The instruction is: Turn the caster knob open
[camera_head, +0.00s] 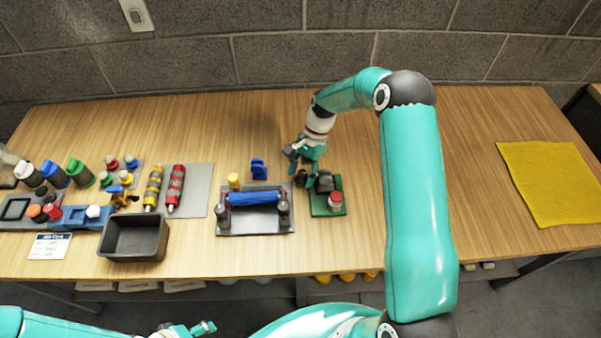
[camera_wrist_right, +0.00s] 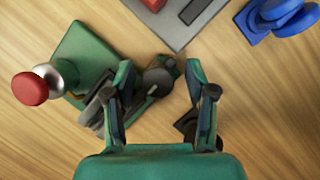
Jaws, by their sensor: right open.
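A green base plate (camera_head: 321,209) sits right of the table's middle and carries dark grey caster-like parts (camera_head: 324,182) and a red knob (camera_head: 335,198) on a silver post. In the right wrist view the red knob (camera_wrist_right: 30,89) stands at the left on the green plate (camera_wrist_right: 85,45). My right gripper (camera_head: 298,160) is open just behind the plate. In its wrist view its fingers (camera_wrist_right: 160,75) are spread with a dark round part (camera_wrist_right: 158,80) between their tips; contact cannot be told. My left gripper (camera_head: 203,328) is at the bottom edge, away from the table objects; its opening is unclear.
A grey stand with a blue roller (camera_head: 254,198) and a blue part (camera_head: 258,168) are left of the plate. A dark bin (camera_head: 134,238), red and yellow cylinders (camera_head: 175,188) and several knobs stand farther left. A yellow cloth (camera_head: 553,182) lies right, with clear table before it.

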